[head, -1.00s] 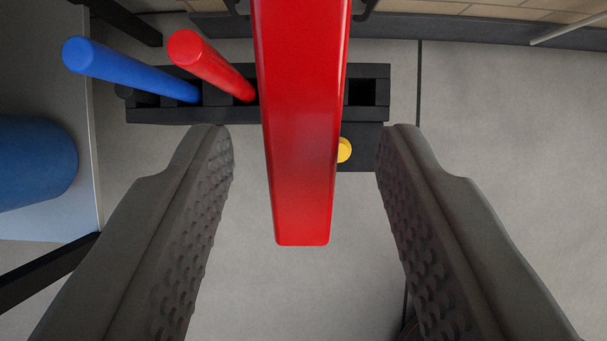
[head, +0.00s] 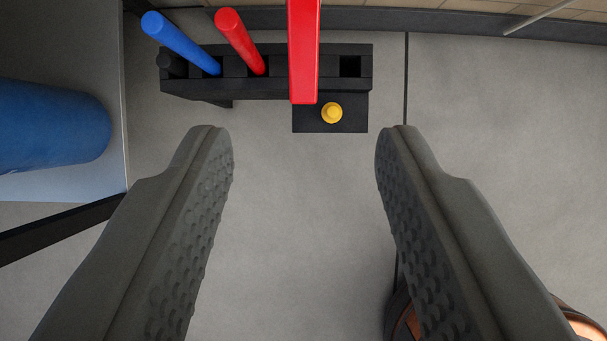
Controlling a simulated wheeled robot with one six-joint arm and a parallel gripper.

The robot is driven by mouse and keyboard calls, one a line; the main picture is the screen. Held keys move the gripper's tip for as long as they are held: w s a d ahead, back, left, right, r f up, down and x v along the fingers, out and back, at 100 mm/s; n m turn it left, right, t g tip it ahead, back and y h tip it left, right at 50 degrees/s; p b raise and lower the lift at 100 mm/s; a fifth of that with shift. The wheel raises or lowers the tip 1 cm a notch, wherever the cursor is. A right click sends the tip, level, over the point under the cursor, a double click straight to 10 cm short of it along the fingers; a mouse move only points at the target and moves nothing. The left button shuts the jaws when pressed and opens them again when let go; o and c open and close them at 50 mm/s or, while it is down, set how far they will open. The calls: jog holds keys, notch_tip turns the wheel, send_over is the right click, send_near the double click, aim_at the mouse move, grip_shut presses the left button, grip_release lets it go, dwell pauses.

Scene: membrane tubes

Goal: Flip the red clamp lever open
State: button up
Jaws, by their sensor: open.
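The red clamp lever (head: 304,52) is a flat red bar that comes in from the top edge of the head view, and its squared free end points toward me. Its other end is out of view. My gripper (head: 304,140) is open and empty. Its two grey textured fingers stand wide apart, and the lever's end lies beyond the fingertips, between their lines and apart from both.
Below the lever is a black rack (head: 275,88) with a blue rod (head: 180,43) and a red rod (head: 240,40) standing in it. A yellow knob (head: 332,113) sits on its black plate. A blue cylinder (head: 50,125) lies at left. Grey floor (head: 480,150) is clear at right.

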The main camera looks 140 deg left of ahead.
jog(key=shift+v, duration=2.1)
